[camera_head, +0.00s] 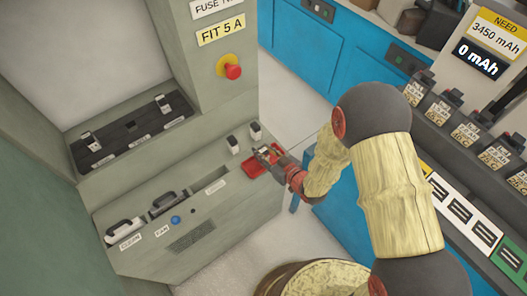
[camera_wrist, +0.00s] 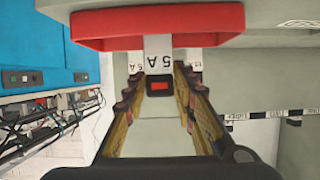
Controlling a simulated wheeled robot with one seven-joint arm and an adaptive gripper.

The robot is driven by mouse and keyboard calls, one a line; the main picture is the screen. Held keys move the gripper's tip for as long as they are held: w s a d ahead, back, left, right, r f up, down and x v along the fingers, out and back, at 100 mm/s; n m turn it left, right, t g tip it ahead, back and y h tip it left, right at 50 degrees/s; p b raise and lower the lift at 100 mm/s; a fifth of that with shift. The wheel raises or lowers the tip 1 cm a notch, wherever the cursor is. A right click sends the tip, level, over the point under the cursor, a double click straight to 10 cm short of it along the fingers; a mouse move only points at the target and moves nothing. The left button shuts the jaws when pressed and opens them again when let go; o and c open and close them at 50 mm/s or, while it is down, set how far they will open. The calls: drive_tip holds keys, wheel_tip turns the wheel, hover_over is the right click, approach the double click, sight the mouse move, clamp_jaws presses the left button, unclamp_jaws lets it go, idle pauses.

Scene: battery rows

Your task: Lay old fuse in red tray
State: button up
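The red tray (camera_head: 257,171) is a small shallow tray at the right end of the grey ledge. In the wrist view the red tray (camera_wrist: 90,28) spans the top of the picture. My gripper (camera_head: 266,154) is just over the tray in the head view. In the wrist view my gripper (camera_wrist: 160,75) has its fingers close on both sides of a fuse (camera_wrist: 159,70) with a white 5 A label and a red window. The fuse overlaps the tray's rim in that view. Whether it touches the tray I cannot tell.
Two pale upright fuses, one left (camera_head: 233,145) and one right (camera_head: 255,131), stand on the ledge near the tray. A long slot (camera_head: 203,188), a blue button (camera_head: 176,220) and a red knob (camera_head: 232,71) are on the grey cabinet. Battery rows (camera_head: 467,130) stand at the right.

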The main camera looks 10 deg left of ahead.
drive_tip(key=shift+o, duration=1.3)
drive_tip(key=shift+r, duration=0.25)
drive_tip(key=p+v, duration=0.3)
drive_tip(key=v, duration=0.9)
drive_tip(key=shift+f, duration=0.15)
drive_tip(key=shift+d, duration=0.1)
